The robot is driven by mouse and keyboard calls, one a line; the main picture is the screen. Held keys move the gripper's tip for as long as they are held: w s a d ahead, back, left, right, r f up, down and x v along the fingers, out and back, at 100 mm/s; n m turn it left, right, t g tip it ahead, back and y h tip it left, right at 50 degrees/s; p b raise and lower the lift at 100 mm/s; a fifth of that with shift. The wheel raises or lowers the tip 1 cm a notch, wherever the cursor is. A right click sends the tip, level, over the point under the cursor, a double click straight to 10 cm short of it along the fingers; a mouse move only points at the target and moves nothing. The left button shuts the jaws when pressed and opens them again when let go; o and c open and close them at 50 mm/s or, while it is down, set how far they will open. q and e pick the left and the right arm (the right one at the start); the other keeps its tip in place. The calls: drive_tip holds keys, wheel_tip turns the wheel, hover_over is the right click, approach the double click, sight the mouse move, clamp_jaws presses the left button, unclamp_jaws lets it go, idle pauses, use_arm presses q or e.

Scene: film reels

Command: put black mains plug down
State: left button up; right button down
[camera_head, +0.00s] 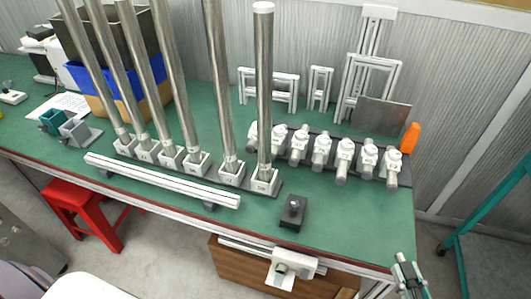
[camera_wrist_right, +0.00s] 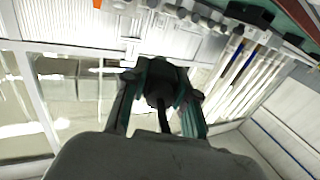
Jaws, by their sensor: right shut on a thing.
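The black mains plug (camera_wrist_right: 158,92) shows in the right wrist view as a dark body between the two teal-edged fingers, with a dark cord-like strip running from it toward the camera. My right gripper (camera_wrist_right: 160,90) is shut on it. In the head view my right gripper (camera_head: 408,275) is at the lower right, beyond the front right corner of the bench (camera_head: 340,225). The plug is too small or hidden to make out there. My left gripper is not in view.
On the green bench stand tall metal tubes (camera_head: 264,90) in white holders, a row of white fittings (camera_head: 321,150), a black block with a knob (camera_head: 293,212) and an orange piece (camera_head: 410,137). The bench's front right is clear. A red stool (camera_head: 85,212) stands below left.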

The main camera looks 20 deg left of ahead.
drive_tip(key=shift+a, duration=0.1)
drive_tip(key=shift+w+a+f, duration=0.1)
drive_tip(key=shift+w+a, duration=0.05)
drive_tip(key=shift+w, duration=0.1)
hover_over(376, 251)
wheel_tip(376, 251, down, 7)
drive_tip(key=shift+a+r, duration=0.1)
drive_tip(key=shift+f+b, duration=0.4)
drive_tip(key=shift+f, duration=1.55)
drive_tip(key=shift+f, duration=0.15)
drive_tip(key=c, duration=0.9)
unclamp_jaws()
